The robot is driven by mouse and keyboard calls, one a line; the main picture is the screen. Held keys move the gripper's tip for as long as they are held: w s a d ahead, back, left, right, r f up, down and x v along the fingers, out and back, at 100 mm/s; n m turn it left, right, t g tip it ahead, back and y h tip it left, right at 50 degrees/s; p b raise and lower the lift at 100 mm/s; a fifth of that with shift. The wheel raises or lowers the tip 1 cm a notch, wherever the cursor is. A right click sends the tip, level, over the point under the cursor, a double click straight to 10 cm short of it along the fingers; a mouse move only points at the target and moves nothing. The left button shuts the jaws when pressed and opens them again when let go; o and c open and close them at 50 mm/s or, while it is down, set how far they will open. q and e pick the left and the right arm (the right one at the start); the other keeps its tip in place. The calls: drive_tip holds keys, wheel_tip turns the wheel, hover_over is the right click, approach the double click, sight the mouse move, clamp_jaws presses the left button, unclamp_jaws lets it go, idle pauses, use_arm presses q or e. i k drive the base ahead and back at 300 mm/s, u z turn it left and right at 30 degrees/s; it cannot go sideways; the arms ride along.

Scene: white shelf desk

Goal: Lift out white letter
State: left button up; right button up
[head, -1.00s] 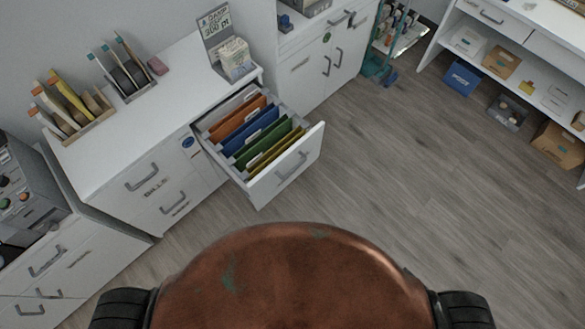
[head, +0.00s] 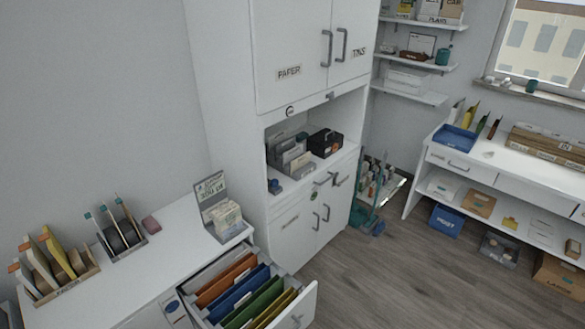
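An open drawer (head: 303,308) of the low white cabinet shows at the bottom centre. Coloured hanging folders stand in it: orange (head: 226,279), blue (head: 239,291), green (head: 254,302) and yellow, with pale tabs and a pale grey-white divider at the back. A display box (head: 212,190) with pale cards or envelopes (head: 224,219) stands on the cabinet top above the drawer. I cannot tell which of these, if any, is the white letter. Neither gripper is in view.
A wooden file rack (head: 62,281) and a holder with dark discs (head: 122,236) stand on the low cabinet. A tall white cabinet (head: 290,40) rises behind. At right, a desk (head: 485,163) has a blue tray (head: 455,138) on top and boxes below. The floor between is clear.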

sight(291, 155)
drive_tip(key=z, duration=0.4)
drive_tip(key=k, duration=0.5)
drive_tip(key=z, duration=0.95)
drive_tip(key=i, duration=2.65)
drive_tip(key=u, duration=0.4)
drive_tip(key=i, duration=1.45)
drive_tip(key=u, duration=1.4)
drive_tip(key=i, duration=0.85)
drive_tip(key=u, duration=1.05)
